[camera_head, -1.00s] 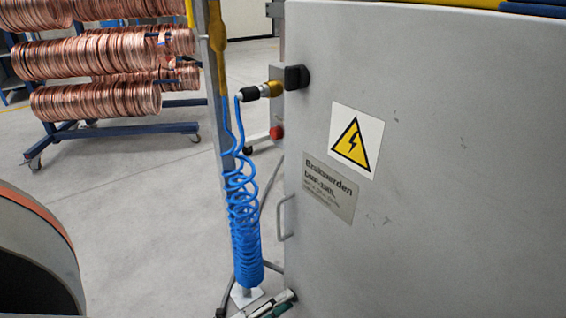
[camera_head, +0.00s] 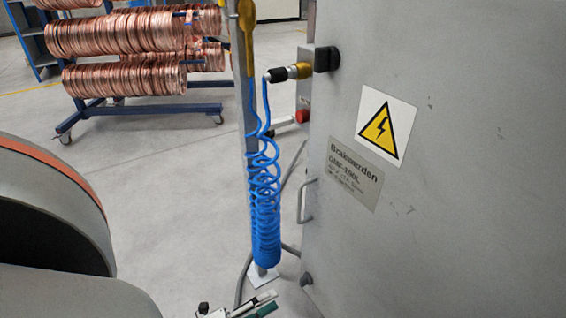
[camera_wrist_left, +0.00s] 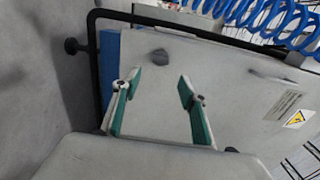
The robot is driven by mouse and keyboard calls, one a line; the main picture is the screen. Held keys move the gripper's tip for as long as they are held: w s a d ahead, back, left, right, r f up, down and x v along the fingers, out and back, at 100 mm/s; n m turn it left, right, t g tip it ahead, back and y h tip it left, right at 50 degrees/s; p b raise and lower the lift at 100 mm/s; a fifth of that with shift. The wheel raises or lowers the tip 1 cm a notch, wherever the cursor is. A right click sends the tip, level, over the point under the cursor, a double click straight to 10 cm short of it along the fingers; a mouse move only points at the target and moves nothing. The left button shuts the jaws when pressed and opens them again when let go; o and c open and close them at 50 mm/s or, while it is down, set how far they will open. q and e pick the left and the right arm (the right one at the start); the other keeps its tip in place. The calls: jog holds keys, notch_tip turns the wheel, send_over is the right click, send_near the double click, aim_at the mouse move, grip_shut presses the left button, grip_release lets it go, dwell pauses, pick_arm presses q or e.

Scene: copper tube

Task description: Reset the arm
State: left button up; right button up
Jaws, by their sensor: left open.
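My left gripper (camera_head: 266,302) shows at the bottom edge of the head view, below the coiled blue hose and left of the grey cabinet's lower part. Only its fingers and a bit of its body show there; the rest is cut off by the frame edge. In the left wrist view its two green-padded fingers (camera_wrist_left: 155,92) stand wide apart with nothing between them. Large rounded grey parts of my left arm, one with an orange band, fill the lower left of the head view. My right gripper is in neither view.
A grey cabinet (camera_head: 450,130) with a warning sign (camera_head: 386,124) and handle (camera_head: 306,200) fills the right side. A coiled blue hose (camera_head: 265,215) hangs beside a post. A blue rack (camera_head: 150,109) of copper coils (camera_head: 120,77) stands behind. Grey floor (camera_head: 170,190) lies open between.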

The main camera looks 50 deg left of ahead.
pick_arm(q)
jog(key=shift+s, duration=0.95)
jog(key=shift+r, duration=0.1)
